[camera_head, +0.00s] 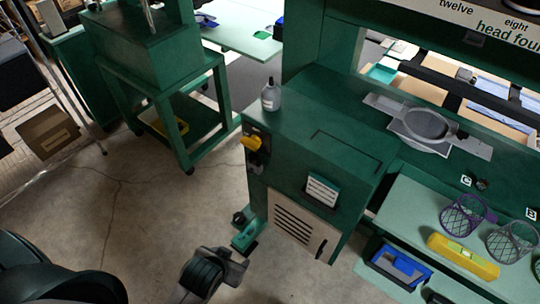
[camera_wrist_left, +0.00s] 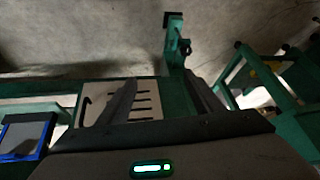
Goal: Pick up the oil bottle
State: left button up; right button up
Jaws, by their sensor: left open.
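The bottle does not show in the wrist view. My right gripper is not in view.
A yellow-and-black switch (camera_head: 251,143) sticks out of the cabinet's left side. A green foot (camera_head: 246,236) juts from its base near my gripper. A green stand (camera_head: 150,80) is at left, with open floor (camera_head: 130,200) between. A shelf with wire baskets (camera_head: 462,216) is at right.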

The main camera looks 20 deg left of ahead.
pick_arm(q)
jog(key=w+d+r+n+t+y, duration=0.1)
jog(key=w+r+t, duration=0.4)
jog(key=r, duration=0.5)
jog(key=w+d+r+n+t, duration=0.1)
jog(key=w+r+t, duration=0.1)
jog(key=w+r, duration=0.6)
jog(key=t, duration=0.5)
send_near(270, 100)
jog(key=s+d, duration=0.1)
jog(key=s, duration=0.4)
jog(key=shift+f+n+y, duration=0.15)
jog(key=shift+n+y, duration=0.15)
jog(key=shift+y, duration=0.1)
jog(key=shift+w, duration=0.1)
jog(key=w+p, duration=0.1)
jog(key=w, duration=0.2)
jog(key=w+p, duration=0.2)
jog(key=w, duration=0.2)
jog(key=w+a+p, duration=0.1)
jog(key=w, duration=0.2)
jog(key=shift+w+a, duration=0.1)
jog(key=shift+w, duration=0.25)
jog(key=shift+w+a, duration=0.1)
jog(key=shift+w, duration=0.55)
jog(key=shift+p, duration=0.35)
